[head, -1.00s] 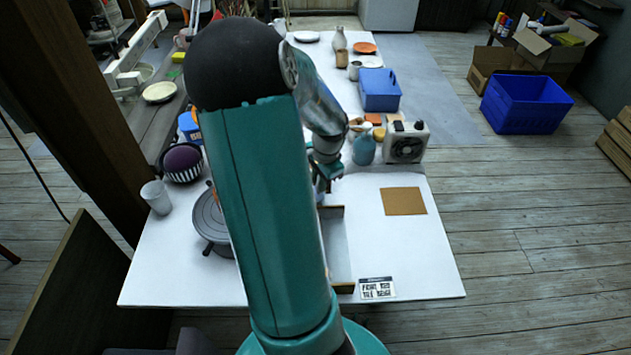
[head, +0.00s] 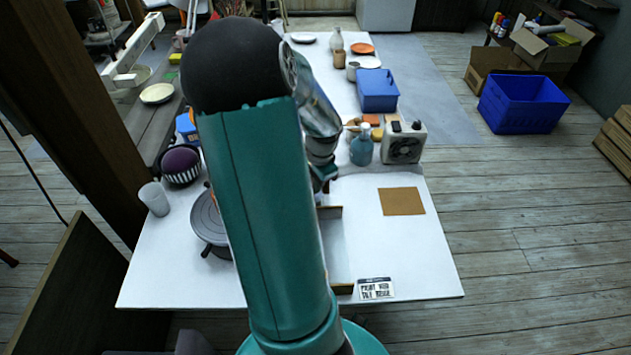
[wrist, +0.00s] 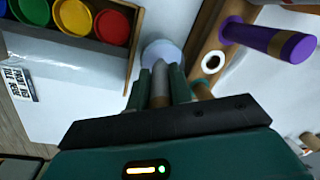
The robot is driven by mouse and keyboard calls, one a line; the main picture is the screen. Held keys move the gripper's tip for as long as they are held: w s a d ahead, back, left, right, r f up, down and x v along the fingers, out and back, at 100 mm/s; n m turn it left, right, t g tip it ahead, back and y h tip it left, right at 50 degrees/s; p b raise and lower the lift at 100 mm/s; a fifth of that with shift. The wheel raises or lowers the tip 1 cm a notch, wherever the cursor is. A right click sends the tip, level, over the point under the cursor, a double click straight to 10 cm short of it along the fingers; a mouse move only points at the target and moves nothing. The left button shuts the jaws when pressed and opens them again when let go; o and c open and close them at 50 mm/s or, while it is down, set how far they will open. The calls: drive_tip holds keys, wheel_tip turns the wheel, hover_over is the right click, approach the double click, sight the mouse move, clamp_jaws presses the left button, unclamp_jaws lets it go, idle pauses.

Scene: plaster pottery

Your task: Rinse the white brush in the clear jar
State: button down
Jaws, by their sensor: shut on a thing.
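In the wrist view, my gripper (wrist: 161,84) is shut on a slim grey-brown handle (wrist: 160,88), which I take to be the brush. Its lower end points at a pale, bluish round shape (wrist: 162,52) just beyond the fingertips. This looks like the clear jar, but I cannot tell whether the brush tip is inside it or above it. The bristles are hidden. In the head view, my gripper (head: 323,178) shows only partly beside my arm, and the brush and jar cannot be made out there.
A wooden-edged tray with yellow (wrist: 72,16), green (wrist: 111,27) and red paint pots lies left of the gripper. A wooden rack (wrist: 215,25) with a purple-handled tool (wrist: 270,38) is close on the right. A grey turntable (head: 208,220) stands left of my arm. The table's front right is mostly clear.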

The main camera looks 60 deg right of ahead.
drive_tip(key=shift+r, duration=0.1)
drive_tip(key=shift+r, duration=3.2)
drive_tip(key=shift+r, duration=1.5)
